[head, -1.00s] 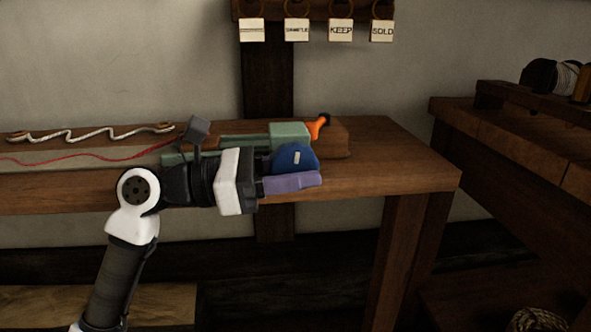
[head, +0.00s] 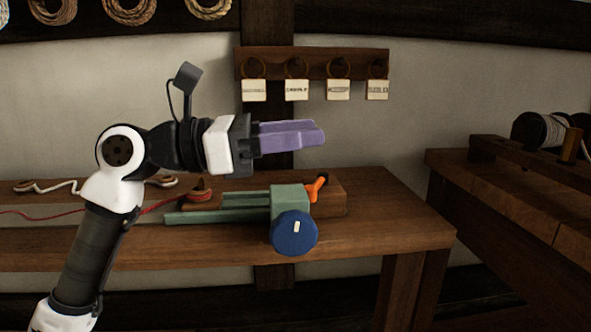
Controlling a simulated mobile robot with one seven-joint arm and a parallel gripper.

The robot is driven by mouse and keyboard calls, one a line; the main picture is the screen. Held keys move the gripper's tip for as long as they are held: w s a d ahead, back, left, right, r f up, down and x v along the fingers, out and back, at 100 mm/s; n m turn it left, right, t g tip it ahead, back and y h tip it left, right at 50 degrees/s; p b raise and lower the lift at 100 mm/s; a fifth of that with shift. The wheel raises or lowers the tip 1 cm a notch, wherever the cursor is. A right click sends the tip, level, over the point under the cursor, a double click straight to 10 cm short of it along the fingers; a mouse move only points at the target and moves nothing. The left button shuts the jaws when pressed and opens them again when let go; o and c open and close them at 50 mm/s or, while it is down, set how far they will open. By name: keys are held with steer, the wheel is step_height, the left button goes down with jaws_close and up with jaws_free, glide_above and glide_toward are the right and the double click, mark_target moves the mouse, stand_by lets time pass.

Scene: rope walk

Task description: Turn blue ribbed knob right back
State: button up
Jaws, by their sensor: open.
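The blue knob (head: 290,236) is a round disc with a small white mark near its upper middle, facing me. It sits on the front of a green block with rails (head: 290,198) on the wooden bench. Ribs on its rim are too small to make out. My gripper (head: 322,134), with purple fingers, is raised well above the knob and block, pointing right. It is apart from the knob and holds nothing that I can see. The fingers overlap in this view, so the gap between them is hardly visible.
An orange lever (head: 315,188) stands behind the green block. A red cord (head: 160,204) and a white rope (head: 65,187) lie on the bench (head: 385,225) to the left. A tag rack (head: 318,64) hangs on the wall above. The bench's right end is clear.

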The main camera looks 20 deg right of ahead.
step_height(320, 180, up, 5)
steer(key=shift+p, duration=0.45)
